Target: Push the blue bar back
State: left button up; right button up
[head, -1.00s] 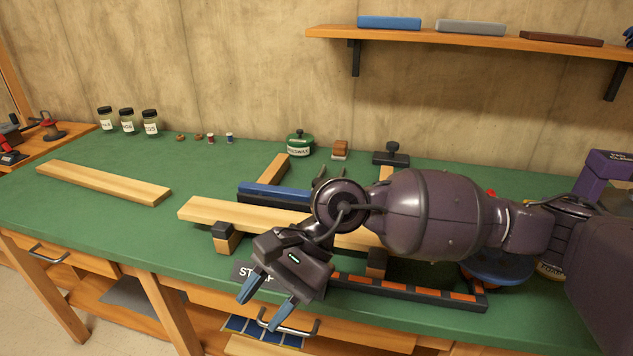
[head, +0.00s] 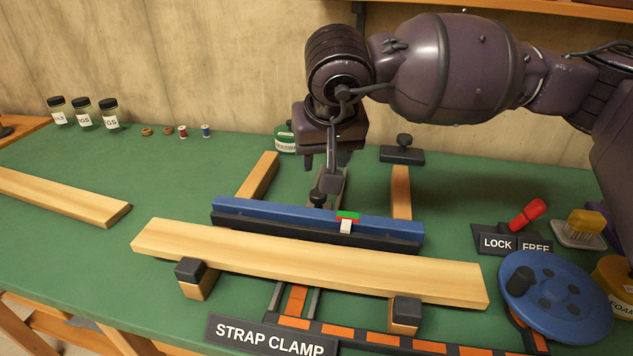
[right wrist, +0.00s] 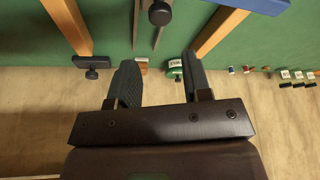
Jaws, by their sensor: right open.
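The blue bar (head: 270,213) lies across the strap clamp on the green bench, behind a long wooden board (head: 300,258). A black strip runs along its front, and a small red-green marker (head: 347,217) with a white pointer sits at it. My right gripper (head: 322,172) is open and empty, pointing down near the dark knob (head: 318,197) behind the bar's middle. I cannot tell whether it touches the knob. In the right wrist view the open fingers (right wrist: 160,65) show below the knob, and the bar's end (right wrist: 262,5) is at the top right. My left gripper is out of view.
Two wooden rails (head: 402,190) run back from the bar. A black stop (head: 402,152) and a green tin (head: 284,138) stand behind. A blue handwheel (head: 555,295) and a red lock lever (head: 527,214) are at the right. A loose board (head: 60,198) lies left.

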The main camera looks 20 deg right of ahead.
jog(key=b, duration=0.1)
send_over(319, 194)
jog(key=s, duration=0.2)
notch_tip(319, 194, down, 4)
jog(key=x, duration=0.2)
jog(key=b+x, duration=0.1)
jog(key=x, duration=0.1)
jog(key=b+x, duration=0.1)
jog(key=x, duration=0.1)
jog(key=shift+a+f, duration=0.1)
jog(key=shift+a, duration=0.15)
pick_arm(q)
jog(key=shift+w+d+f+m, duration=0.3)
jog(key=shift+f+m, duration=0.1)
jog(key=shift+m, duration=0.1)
